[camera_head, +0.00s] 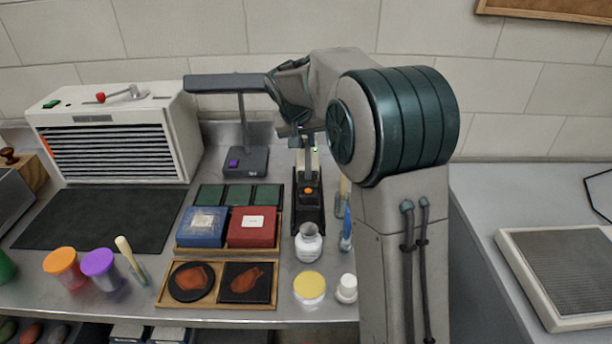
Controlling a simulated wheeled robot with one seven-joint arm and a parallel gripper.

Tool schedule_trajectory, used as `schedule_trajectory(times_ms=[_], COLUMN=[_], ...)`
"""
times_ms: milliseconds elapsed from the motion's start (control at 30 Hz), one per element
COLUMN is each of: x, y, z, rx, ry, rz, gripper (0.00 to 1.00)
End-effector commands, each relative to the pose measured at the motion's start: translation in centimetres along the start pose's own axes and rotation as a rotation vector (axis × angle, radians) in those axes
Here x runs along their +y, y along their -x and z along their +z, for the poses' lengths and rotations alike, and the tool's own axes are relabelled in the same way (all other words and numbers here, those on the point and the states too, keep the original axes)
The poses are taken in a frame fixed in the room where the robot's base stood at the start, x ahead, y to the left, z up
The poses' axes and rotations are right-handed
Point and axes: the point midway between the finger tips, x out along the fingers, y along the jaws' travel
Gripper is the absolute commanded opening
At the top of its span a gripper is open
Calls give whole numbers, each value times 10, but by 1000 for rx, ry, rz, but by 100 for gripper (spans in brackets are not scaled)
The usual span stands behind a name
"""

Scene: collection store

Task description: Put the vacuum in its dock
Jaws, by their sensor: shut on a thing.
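The vacuum (308,188) is a slim dark hand-held body with an orange button, standing roughly upright near the back of the steel counter. My gripper (302,142) points down from my arm and is shut on its upper part; the fingertips are partly hidden by my own wrist. A small green light (315,149) shows just behind the grip. Black casing continues below the orange button down towards the counter. I cannot tell where the vacuum ends and the dock begins, or whether the vacuum is seated. My forearm hides the area to the right.
A white jar (308,243), a yellow-lidded jar (310,288) and a white bottle (346,289) stand in front. A blue-handled brush (347,230) is to the right. Red (253,228) and blue (203,227) boxes and a grey lamp (246,163) stand left.

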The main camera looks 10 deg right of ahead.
Motion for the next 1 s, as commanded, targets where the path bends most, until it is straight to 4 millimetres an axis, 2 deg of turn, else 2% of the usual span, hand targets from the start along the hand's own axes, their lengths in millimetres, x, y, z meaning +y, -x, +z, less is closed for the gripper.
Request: schedule_trajectory(times_ms=[100,367,533,933,967,1000], x=[-3,-8,-12,-14,-14,-14], y=[-15,-35,-55,-62,-62,-61], z=[7,16,25,28,28,28], rx=[2,1,1,5,2,2], ry=[1,1,1,-1,-1,-1], rz=[0,0,1,-1,0,0], gripper=[0,0,0,0,22,34])
